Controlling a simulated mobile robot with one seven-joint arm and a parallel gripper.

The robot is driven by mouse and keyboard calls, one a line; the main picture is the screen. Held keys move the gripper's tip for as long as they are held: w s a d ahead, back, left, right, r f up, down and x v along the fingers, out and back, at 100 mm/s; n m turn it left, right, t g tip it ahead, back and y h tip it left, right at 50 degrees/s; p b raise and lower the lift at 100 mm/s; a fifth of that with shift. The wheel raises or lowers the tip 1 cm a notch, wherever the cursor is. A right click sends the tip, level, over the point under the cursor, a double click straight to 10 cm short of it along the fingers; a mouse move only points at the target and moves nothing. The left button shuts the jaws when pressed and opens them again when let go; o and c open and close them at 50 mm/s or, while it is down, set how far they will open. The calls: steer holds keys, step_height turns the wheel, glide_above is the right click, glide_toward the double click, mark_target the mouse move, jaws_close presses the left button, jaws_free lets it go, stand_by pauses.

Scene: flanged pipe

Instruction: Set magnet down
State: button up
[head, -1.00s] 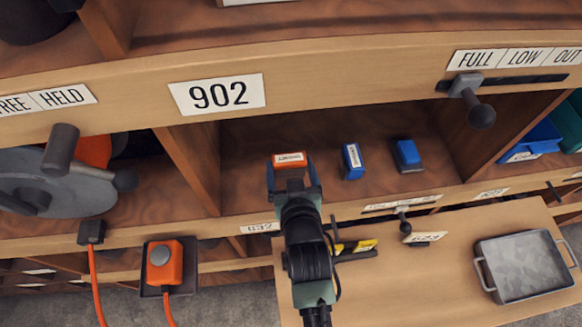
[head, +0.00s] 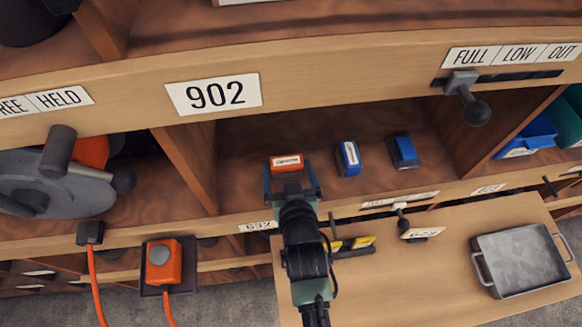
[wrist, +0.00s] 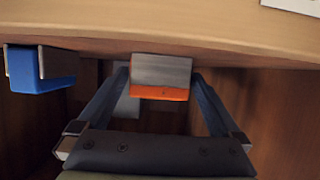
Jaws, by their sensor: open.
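The magnet, an orange block (head: 287,161) with a white label, stands on the shelf floor of the bay under the 902 sign, toward its left side. In the wrist view the orange and grey magnet (wrist: 161,78) shows between the two fingers, with a gap on each side. My gripper (head: 290,174) is open, with its fingers on either side of the magnet's near part. It also shows in the wrist view (wrist: 162,84). The small text on the label cannot be read.
Two blue blocks (head: 348,158) (head: 404,151) stand to the right in the same bay. A wooden divider (head: 187,165) is at left. A knobbed lever (head: 467,96) hangs at upper right. Below, a grey tray (head: 482,243) sits on a pulled-out board (head: 432,279).

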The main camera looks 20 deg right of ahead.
steer(key=b+v, duration=0.2)
steer(key=v, duration=1)
stand_by(0.3)
